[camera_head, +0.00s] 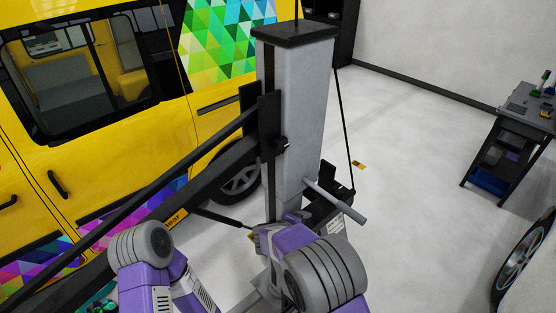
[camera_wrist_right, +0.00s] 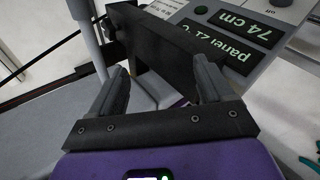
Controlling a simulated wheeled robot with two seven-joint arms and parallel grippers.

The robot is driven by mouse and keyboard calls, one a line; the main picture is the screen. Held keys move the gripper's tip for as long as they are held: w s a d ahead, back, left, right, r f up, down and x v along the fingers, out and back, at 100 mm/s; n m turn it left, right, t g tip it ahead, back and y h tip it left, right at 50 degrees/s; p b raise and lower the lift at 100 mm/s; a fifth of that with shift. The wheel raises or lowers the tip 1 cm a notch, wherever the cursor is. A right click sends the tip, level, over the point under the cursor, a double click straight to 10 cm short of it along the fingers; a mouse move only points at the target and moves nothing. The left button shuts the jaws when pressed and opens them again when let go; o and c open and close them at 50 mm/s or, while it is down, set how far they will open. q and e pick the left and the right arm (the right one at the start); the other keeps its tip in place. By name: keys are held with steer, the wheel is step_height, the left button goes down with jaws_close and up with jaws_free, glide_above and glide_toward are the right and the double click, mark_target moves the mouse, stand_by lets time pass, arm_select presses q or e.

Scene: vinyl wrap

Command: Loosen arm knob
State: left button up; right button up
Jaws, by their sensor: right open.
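A small black knob-like part (camera_head: 281,145) sits on the black bracket (camera_head: 268,115) of the grey column (camera_head: 298,110) in the head view. Long black arms (camera_head: 215,160) reach from that bracket down to the left. My right gripper (camera_wrist_right: 160,78) is open in the right wrist view. Its two grey fingers stand apart, with a black bracket-like piece (camera_wrist_right: 165,48) just beyond them. Nothing is clearly held between the fingers. I cannot tell whether the knob shows in this view. My left gripper is out of view; only its arm shows at the lower left.
A yellow van (camera_head: 215,120) stands behind the column. A display panel (camera_wrist_right: 222,45) shows beside the right fingers. A grey rod (camera_head: 335,198) sticks out from the column's lower right. A dark workbench (camera_head: 510,135) stands far right; open floor lies between.

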steer(key=w+a+r+n+t, duration=0.1)
steer(key=w+a+r+t, duration=0.15)
steer(key=r, duration=0.45)
steer(key=w+a+r+t, duration=0.1)
steer(key=a+r+t, duration=0.25)
steer(key=r, duration=0.45)
steer(key=t+h, duration=0.1)
steer(key=t, duration=0.1)
glide_toward(278, 150)
steer(key=x, duration=0.3)
steer(key=p+x, duration=0.3)
steer(key=x, duration=0.4)
steer(key=shift+r, duration=0.15)
steer(key=shift+s, duration=0.1)
steer(key=shift+c, duration=0.4)
steer(key=c, duration=1)
steer(key=shift+o, duration=0.2)
steer(key=t+b, duration=0.1)
steer(key=b, duration=0.3)
steer(key=f+n+t+b, duration=0.1)
steer(key=b, duration=0.4)
steer(key=shift+h+b, duration=0.3)
steer(key=shift+h, duration=0.1)
steer(key=shift+r+t+b, duration=0.25)
steer(key=shift+t+b, duration=0.05)
steer(key=shift+b, duration=0.1)
